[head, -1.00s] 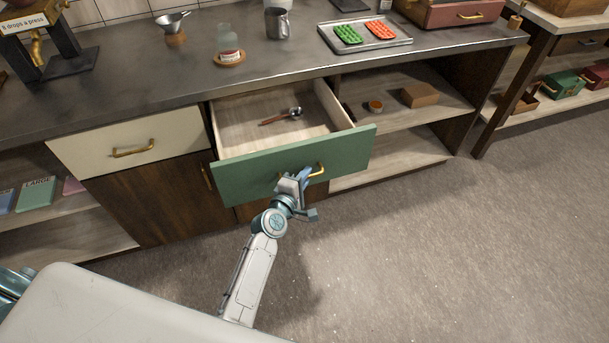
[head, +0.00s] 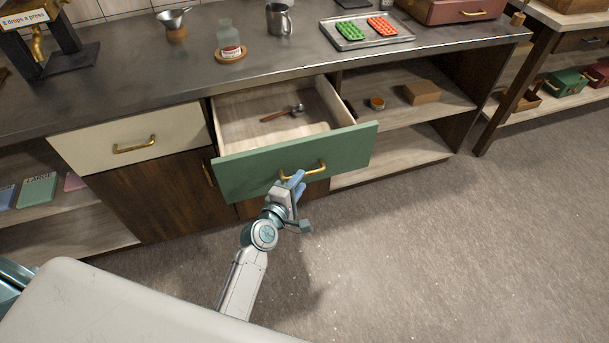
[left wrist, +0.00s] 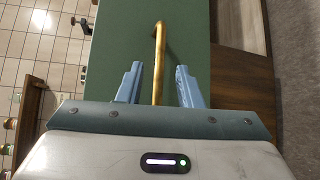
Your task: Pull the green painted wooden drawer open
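The green drawer (head: 250,176) stands pulled out of the counter in the head view, its pale interior showing. Its brass handle (head: 317,169) is on the middle of the front. My left gripper (head: 290,179) is just in front of the handle's left part. In the left wrist view, its two blue fingers (left wrist: 158,70) are spread, one on each side of the brass bar (left wrist: 158,50), with gaps on both sides. The green front fills the area behind them. My right gripper is not in view.
A spoon (head: 283,114) lies inside the drawer. A cream drawer (head: 100,146) to the left is shut. The counter above holds a bottle (head: 229,42), a metal jug (head: 279,19) and a tray (head: 390,38). The floor at right is clear.

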